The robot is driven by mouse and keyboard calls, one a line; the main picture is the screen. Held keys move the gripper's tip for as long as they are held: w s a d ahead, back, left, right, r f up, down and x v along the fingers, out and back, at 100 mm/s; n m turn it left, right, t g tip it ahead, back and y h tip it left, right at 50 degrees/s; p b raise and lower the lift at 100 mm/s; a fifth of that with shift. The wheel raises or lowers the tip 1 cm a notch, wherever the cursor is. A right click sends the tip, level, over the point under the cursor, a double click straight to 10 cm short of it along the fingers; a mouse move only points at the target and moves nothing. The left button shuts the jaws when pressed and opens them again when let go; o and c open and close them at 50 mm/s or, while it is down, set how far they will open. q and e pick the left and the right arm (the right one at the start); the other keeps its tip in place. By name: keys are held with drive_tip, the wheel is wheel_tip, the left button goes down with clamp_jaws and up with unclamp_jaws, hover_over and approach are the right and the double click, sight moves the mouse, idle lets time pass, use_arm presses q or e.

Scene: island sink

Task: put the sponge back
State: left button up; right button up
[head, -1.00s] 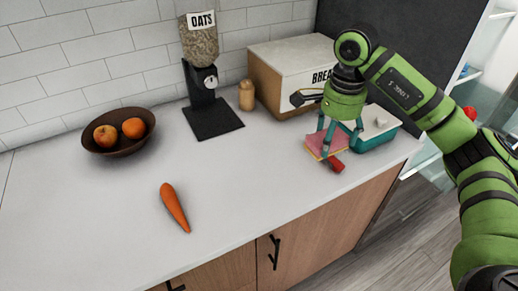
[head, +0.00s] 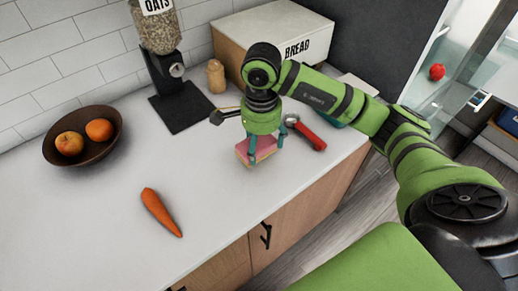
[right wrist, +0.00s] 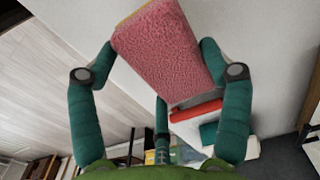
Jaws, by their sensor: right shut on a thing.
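The pink sponge (head: 262,152) has a yellowish layer on one side. My right gripper (head: 265,153) is shut on it, low over the counter near its front edge; I cannot tell whether the sponge still touches the surface. In the right wrist view the pink face of the sponge (right wrist: 165,50) sits between the fingers. A teal container with a pale top (head: 357,86) stands to the right, largely hidden behind my right arm. My left gripper is not in view.
A red-handled utensil (head: 306,135) lies just right of the sponge. A bread box (head: 283,30), a small wooden shaker (head: 216,77) and an oats dispenser (head: 167,85) stand behind. A carrot (head: 161,212) and a fruit bowl (head: 82,137) are left. The middle counter is clear.

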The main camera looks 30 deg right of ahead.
sight(260, 156)
drive_tip(key=shift+s+a+f, duration=0.1)
drive_tip(key=shift+a+f, duration=0.1)
drive_tip(key=shift+a, duration=0.05)
drive_tip(key=shift+f+p, duration=0.3)
drive_tip(key=shift+f, duration=0.05)
wheel_tip(260, 156, down, 2)
drive_tip(key=shift+f+p, duration=0.25)
drive_tip(key=shift+p, duration=0.3)
drive_tip(key=shift+f, duration=0.45)
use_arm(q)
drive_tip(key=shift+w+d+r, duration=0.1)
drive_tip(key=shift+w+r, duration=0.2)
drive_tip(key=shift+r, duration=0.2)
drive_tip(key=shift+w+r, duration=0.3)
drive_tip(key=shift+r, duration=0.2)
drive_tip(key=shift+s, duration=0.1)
use_arm(e)
drive_tip(key=shift+f, duration=0.1)
drive_tip(key=o, duration=1)
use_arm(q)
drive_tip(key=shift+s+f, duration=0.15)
